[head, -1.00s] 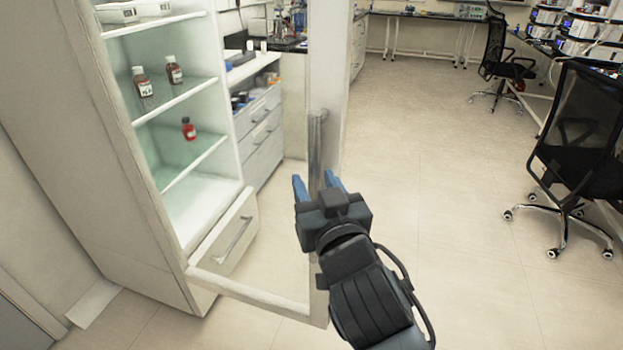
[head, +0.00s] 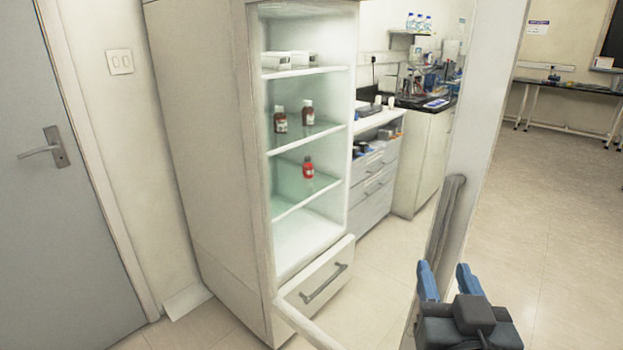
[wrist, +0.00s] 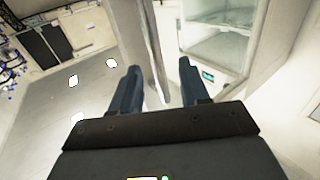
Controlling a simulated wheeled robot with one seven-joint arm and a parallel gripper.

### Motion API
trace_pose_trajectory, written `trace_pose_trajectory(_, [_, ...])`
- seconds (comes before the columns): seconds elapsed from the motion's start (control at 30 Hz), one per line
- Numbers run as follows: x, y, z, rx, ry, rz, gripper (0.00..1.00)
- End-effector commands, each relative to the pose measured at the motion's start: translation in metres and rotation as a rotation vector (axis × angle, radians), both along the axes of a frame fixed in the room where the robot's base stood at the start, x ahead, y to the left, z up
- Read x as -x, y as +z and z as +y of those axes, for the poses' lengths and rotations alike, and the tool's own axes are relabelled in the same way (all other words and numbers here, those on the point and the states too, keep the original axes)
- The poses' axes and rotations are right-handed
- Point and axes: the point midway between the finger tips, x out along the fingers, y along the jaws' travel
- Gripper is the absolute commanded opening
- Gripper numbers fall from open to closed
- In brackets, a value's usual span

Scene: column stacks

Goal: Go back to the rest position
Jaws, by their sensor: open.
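My gripper (head: 447,282) is at the lower right of the head view, its two blue fingers apart and nothing between them that I can see as held. The handle (head: 445,228) of the open fridge door is just above and behind the fingertips; I cannot tell whether they touch. The fridge (head: 205,130) stands open at the centre left.
Bottles (head: 308,168) and white boxes (head: 290,60) stand on the fridge shelves. The open door frame (head: 478,130) is close to my arm. A closed grey door (head: 60,200) is at the left. Drawers (head: 372,185) stand behind the fridge. The floor at the right (head: 560,240) is clear.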

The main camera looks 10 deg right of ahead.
Motion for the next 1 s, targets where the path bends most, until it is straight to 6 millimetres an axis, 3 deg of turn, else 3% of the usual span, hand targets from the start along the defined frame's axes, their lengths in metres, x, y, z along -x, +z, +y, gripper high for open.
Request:
trace_pose_trajectory(0.17, [0.017,-0.020,0.013,-0.019,0.043,0.031,0.45])
trace_pose_trajectory(0.27, [0.042,-0.042,0.029,-0.041,0.096,0.065,0.45])
trace_pose_trajectory(0.4, [0.088,-0.071,0.048,-0.068,0.173,0.113,0.45])
trace_pose_trajectory(0.6, [0.160,-0.097,0.061,-0.089,0.259,0.171,0.45])
trace_pose_trajectory(0.8, [0.233,-0.106,0.057,-0.086,0.320,0.224,0.45])
trace_pose_trajectory(1.0, [0.285,-0.100,0.041,-0.064,0.353,0.259,0.45])
